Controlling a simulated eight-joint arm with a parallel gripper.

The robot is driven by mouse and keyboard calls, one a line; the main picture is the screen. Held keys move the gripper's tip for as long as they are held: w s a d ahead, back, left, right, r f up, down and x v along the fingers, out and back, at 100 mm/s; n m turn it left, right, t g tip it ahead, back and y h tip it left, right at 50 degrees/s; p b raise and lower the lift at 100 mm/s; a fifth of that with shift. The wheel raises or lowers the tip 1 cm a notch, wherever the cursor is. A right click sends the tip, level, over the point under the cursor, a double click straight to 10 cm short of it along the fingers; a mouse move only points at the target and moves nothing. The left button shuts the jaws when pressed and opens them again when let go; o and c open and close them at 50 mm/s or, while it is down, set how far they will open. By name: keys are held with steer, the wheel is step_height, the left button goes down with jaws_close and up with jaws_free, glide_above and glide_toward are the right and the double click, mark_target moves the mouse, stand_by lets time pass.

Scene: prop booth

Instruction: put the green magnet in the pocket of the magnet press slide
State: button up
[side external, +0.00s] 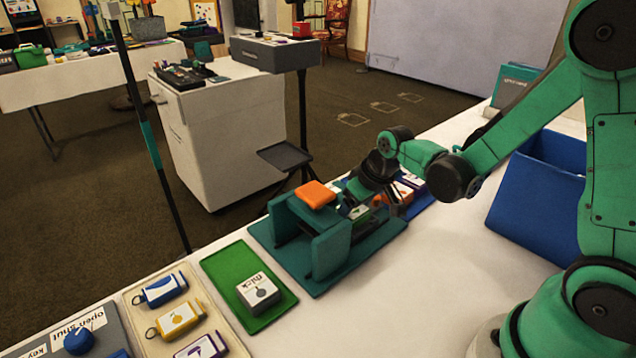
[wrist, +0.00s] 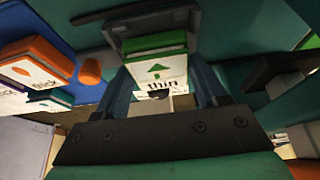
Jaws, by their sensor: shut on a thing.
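The green magnet (wrist: 158,68), a green block with a white face reading "thin" and a green arrow mark, sits between the two fingers of my gripper (wrist: 164,82), which is shut on it. In the wrist view a dark grey slide (wrist: 122,32) borders the magnet's far end; I cannot tell whether the magnet is above the pocket or touching it. In the side view the teal magnet press (side external: 330,250) with an orange pad (side external: 316,193) stands on the table. My gripper (side external: 362,203) is at its far right side, and the magnet is mostly hidden there.
Orange and purple magnets (wrist: 35,68) lie on a blue mat beside the press. The table front right of the press is clear.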

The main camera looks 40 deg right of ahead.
stand_by(0.3)
steer(key=o, duration=1.3)
steer(key=shift+v, duration=2.75)
